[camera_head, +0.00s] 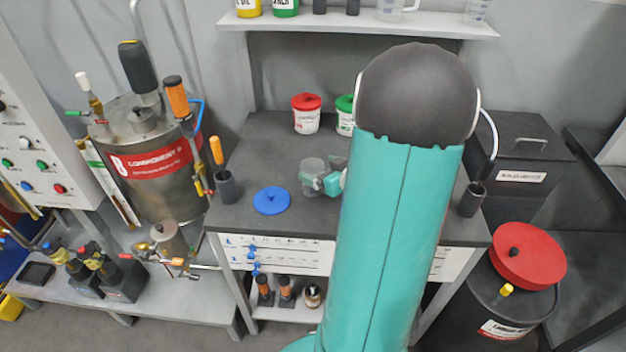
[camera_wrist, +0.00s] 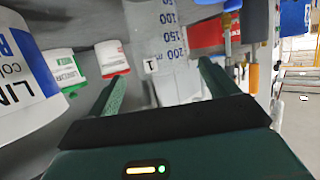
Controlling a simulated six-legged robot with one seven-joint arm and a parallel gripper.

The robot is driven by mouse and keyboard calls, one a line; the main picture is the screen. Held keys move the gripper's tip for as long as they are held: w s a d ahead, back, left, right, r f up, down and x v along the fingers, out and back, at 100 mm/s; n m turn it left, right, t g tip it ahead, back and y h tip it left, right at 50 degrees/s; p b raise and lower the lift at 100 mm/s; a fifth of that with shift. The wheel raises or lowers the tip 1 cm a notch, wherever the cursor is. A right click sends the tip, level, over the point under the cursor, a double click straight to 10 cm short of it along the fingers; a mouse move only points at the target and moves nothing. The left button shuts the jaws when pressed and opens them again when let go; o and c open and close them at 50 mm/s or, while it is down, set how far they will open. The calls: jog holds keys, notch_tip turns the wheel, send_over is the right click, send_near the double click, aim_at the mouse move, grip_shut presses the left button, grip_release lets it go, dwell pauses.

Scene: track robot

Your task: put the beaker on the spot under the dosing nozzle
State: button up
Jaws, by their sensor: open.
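The beaker (camera_head: 311,168) is clear and stands on the dark table, left of my arm. In the wrist view the beaker (camera_wrist: 165,45) has blue volume marks and a small tag, and shows between and beyond my finger tips. My gripper (camera_head: 322,184) is open beside the beaker; in the wrist view the fingers (camera_wrist: 162,76) are spread wide, and I cannot tell whether they touch the glass. A thin curved tube (camera_head: 491,125), possibly the dosing nozzle, hangs at the table's right. The spot under it cannot be made out, and my arm hides part of the table.
A blue round lid (camera_head: 271,200) lies left of the beaker. A red-lidded tub (camera_head: 306,115) and a green-lidded tub (camera_head: 345,118) stand behind. Dark cups stand at the left (camera_head: 226,186) and right (camera_head: 473,199) edges. A large white container (camera_wrist: 22,75) is close in the wrist view.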

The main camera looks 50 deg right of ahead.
aim_at(305, 163)
jog(key=x, duration=0.5)
jog(key=shift+w+a, duration=0.1)
jog(key=shift+w, duration=0.1)
jog(key=c, duration=1.1)
jog(key=shift+c, duration=0.2)
jog(key=shift+r, duration=0.2)
